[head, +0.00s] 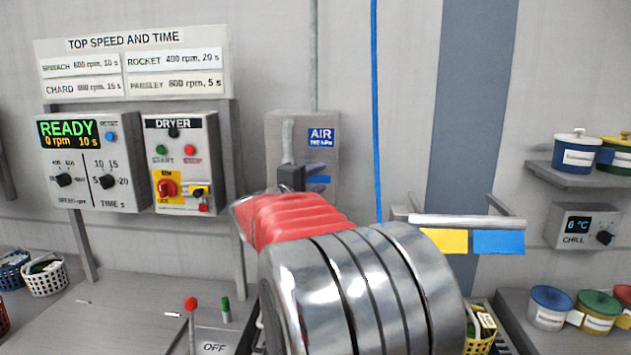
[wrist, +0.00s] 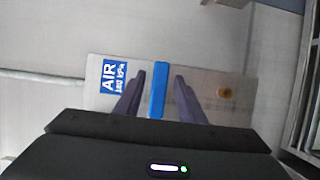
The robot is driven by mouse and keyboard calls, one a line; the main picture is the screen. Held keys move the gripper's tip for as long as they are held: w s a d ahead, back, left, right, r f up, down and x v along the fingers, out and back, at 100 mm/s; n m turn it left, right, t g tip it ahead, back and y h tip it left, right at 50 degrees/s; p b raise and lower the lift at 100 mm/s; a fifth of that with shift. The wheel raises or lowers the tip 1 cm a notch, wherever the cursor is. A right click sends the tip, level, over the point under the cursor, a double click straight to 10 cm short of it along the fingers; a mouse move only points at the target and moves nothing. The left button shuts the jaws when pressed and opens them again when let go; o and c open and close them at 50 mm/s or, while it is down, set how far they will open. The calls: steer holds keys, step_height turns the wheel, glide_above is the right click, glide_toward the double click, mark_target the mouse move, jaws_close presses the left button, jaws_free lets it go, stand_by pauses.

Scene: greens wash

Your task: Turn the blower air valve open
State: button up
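The grey air valve panel (head: 275,130) hangs on the wall with a blue AIR label (head: 320,137). Its blue valve handle (head: 321,180) shows partly beside my dark gripper (head: 318,183), lying level, across the upright pipe. In the wrist view the blue handle (wrist: 159,90) stands between the two purple-grey fingers of my gripper (wrist: 159,77). The fingers are open, with a narrow gap on each side of the handle. I cannot tell how deep the handle sits between them. The AIR label (wrist: 114,76) also shows there, turned sideways.
The dryer box (head: 180,140) and a READY display box (head: 75,140) hang left of the panel. A rail with yellow and blue cloths (head: 498,242) juts out at the right. A red-knobbed lever (head: 190,304) stands below. A blue line (head: 376,100) runs down the wall.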

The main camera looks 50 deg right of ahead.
steer(key=shift+c, duration=0.5)
jaws_close()
steer(key=shift+f, duration=0.1)
steer(key=shift+a, duration=0.25)
steer(key=shift+d, duration=0.15)
steer(key=shift+w, duration=0.1)
